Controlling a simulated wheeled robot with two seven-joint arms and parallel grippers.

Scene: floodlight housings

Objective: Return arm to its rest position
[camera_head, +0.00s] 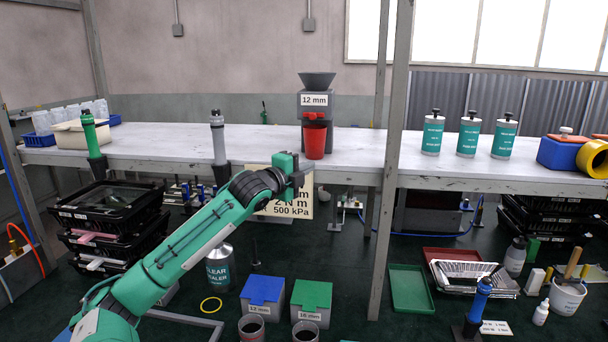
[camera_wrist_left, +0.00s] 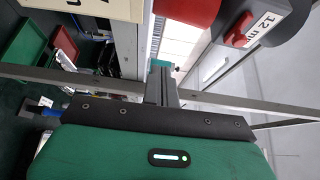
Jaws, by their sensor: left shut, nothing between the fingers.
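My left arm (camera_head: 185,245) is green and reaches up from the lower left in the head view. Its gripper (camera_head: 298,178) is at the front edge of the white bench, in front of a cream placard (camera_head: 290,209) and a little below and left of a red cup (camera_head: 315,142). In the left wrist view the gripper's fingers (camera_wrist_left: 161,84) are together with nothing between them. The red cup (camera_wrist_left: 186,10) shows at the top of that view, apart from the fingers. My right gripper is in neither view.
The white bench (camera_head: 365,150) carries a 12 mm dispenser (camera_head: 316,102) behind the cup and labelled canisters (camera_head: 468,135) at right. A grey post (camera_head: 389,170) rises right of the gripper. Below are stacked black trays (camera_head: 110,205) and blue and green boxes (camera_head: 263,290).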

